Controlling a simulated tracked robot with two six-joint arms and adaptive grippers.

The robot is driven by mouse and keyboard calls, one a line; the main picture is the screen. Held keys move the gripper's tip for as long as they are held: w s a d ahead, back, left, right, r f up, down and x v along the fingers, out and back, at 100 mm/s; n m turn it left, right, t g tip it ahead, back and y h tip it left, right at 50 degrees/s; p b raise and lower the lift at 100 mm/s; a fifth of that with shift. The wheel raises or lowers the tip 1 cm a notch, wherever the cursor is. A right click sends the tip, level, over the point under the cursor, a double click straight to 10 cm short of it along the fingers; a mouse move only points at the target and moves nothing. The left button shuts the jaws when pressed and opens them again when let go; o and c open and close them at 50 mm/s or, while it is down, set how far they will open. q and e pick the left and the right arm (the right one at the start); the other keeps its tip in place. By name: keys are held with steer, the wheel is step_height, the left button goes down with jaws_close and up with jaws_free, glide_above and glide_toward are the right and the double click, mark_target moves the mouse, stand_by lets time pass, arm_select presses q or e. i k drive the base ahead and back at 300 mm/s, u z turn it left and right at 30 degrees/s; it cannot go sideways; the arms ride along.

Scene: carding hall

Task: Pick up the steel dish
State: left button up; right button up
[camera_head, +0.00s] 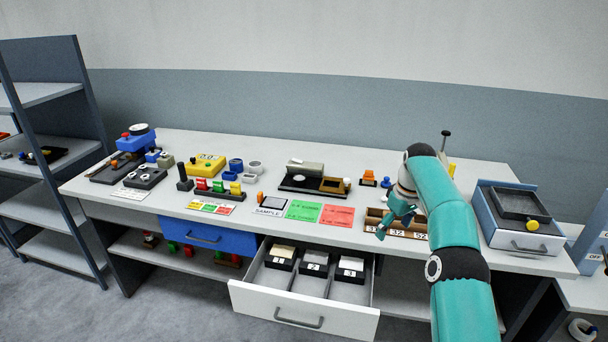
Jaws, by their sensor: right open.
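My right arm reaches over the workbench from the lower right. Its gripper (391,225) is open and empty, just above the front of a wooden tray (371,226) with number labels, and partly hides it. I cannot tell for sure which thing is the steel dish. A small pale round piece (299,179) lies on a black-based device (318,189) at the bench's middle. Grey round cups (255,166) stand left of that, and a round plate (139,129) tops a blue device (134,144) at the far left. My left gripper is not in view.
An open white drawer (301,315) with several small boxes juts from the bench front, beside a shut blue drawer (209,237). A grey-blue box (520,240) with a dark tray stands at the right. Green (304,211) and red (337,216) cards lie flat near the front edge.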

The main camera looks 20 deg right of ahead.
mark_target(298, 180)
steer(key=i, duration=1.85)
steer(key=u, duration=0.1)
